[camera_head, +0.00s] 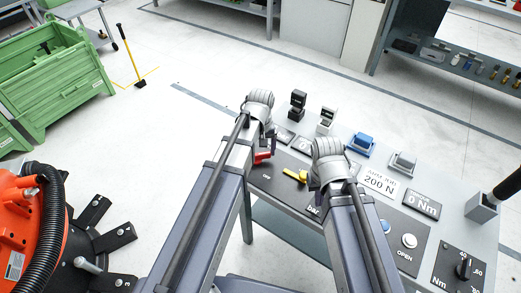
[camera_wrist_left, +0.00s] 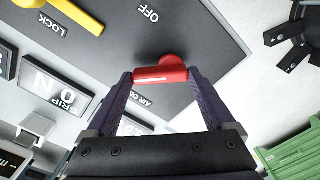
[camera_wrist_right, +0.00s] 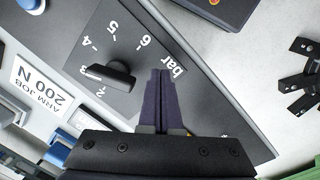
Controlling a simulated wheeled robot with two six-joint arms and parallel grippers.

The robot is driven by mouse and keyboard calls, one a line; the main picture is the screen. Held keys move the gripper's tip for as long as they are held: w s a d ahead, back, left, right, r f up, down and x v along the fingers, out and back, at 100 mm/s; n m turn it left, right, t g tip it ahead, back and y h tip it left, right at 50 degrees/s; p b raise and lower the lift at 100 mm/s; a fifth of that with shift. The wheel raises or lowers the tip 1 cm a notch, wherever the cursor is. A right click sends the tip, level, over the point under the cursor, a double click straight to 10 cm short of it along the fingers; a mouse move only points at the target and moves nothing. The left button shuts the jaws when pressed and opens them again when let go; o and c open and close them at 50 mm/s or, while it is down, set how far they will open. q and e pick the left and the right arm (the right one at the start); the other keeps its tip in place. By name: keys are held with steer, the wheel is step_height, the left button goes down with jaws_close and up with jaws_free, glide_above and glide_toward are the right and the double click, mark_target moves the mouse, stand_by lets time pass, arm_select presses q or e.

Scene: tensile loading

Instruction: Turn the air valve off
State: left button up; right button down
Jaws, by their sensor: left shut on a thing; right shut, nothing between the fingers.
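The red air valve handle (camera_wrist_left: 160,74) sits on a dark panel (camera_wrist_left: 205,28) marked OFF and, partly hidden, AIR ON. My left gripper (camera_wrist_left: 161,78) is shut on the red handle, with a finger at each end of it. In the head view the red handle (camera_head: 262,157) shows beside my left gripper (camera_head: 266,140). My right gripper (camera_wrist_right: 160,75) is shut and empty over the bar dial panel, beside a black knob (camera_wrist_right: 110,76).
A yellow lever (camera_head: 295,175) marked LOCK is right of the red handle. Blue (camera_head: 360,143) and grey (camera_head: 402,163) blocks, a 200 N card (camera_head: 380,183) and a 0 Nm display (camera_head: 422,203) stand on the bench. A green crate (camera_head: 55,75) is far left.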

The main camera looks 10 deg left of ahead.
mark_target(260, 161)
arm_select(q)
steer(key=m, duration=0.4)
steer(key=shift+s+m, duration=0.45)
steer(key=shift+m, duration=0.85)
steer(key=shift+s+m, duration=0.1)
steer(key=shift+m, duration=1.2)
steer(key=o, duration=1.1)
steer(key=shift+r, duration=0.1)
step_height(260, 161, up, 8)
steer(key=p, duration=0.8)
arm_select(e)
step_height(260, 161, up, 8)
arm_select(q)
steer(key=shift+f, duration=0.2)
arm_select(e)
steer(key=shift+f, duration=0.15)
